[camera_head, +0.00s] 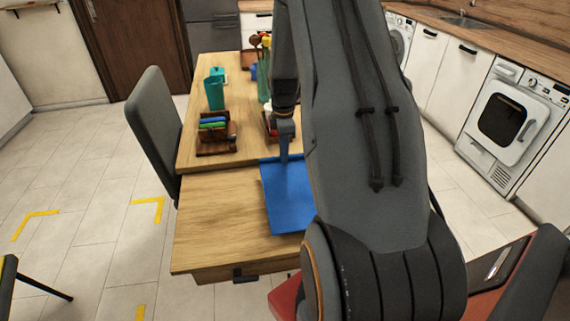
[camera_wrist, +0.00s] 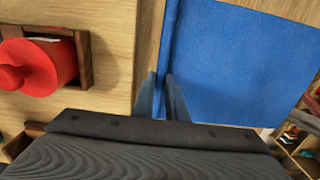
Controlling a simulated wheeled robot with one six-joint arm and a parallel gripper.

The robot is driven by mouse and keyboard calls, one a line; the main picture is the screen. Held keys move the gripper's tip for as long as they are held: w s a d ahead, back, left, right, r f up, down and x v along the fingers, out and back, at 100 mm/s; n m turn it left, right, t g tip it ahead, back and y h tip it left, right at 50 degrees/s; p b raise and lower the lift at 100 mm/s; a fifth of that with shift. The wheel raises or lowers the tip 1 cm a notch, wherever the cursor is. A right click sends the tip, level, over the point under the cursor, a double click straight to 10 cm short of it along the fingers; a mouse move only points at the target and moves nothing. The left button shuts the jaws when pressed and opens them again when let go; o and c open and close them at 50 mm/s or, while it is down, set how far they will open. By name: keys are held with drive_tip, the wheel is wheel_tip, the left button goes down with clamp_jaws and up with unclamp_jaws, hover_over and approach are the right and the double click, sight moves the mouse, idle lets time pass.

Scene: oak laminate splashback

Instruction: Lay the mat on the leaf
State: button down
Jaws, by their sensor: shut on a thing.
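The blue mat (camera_head: 274,205) is flat and spread over the front leaf (camera_head: 215,235) of the wooden table. My gripper (camera_head: 284,158) points down at the mat's far edge. In the wrist view, the gripper's fingers (camera_wrist: 168,95) are shut on a narrow edge strip of the mat (camera_wrist: 235,65). In the head view, the mat's far edge appears slightly past the seam between leaf and main tabletop. I cannot tell whether the mat touches the leaf or hangs just above it. My arm hides its right side in the head view.
A red lidded thing (camera_wrist: 38,65) sits in a wooden box close to my gripper. A grey chair (camera_head: 155,125) stands at the left. The leaf's left part is bare.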

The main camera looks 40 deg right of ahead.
drive_tip(key=shift+f+p, duration=0.4)
drive_tip(key=shift+f, duration=1.7)
drive_tip(key=c, duration=1.8)
unclamp_jaws()
drive_tip(key=shift+o, duration=0.2)
wheel_tip(320, 180, up, 12)
drive_tip(key=b, duration=0.2)
drive_tip(key=shift+f+b, duration=0.1)
drive_tip(key=shift+b, duration=0.2)
drive_tip(key=s+a+r+m, duration=0.2)
drive_tip(key=s+a+m, duration=0.1)
drive_tip(key=a, duration=0.4)
drive_tip(key=s+a+r+m, duration=0.1)
drive_tip(key=s+a+m, duration=0.15)
drive_tip(key=a, duration=0.55)
drive_tip(key=s+a+m, duration=0.7)
drive_tip(key=s+a, duration=0.5)
drive_tip(key=s, duration=0.1)
drive_tip(key=shift+s+r+t, duration=0.2)
drive_tip(key=shift+r+t, duration=0.2)
drive_tip(key=shift+r, duration=0.05)
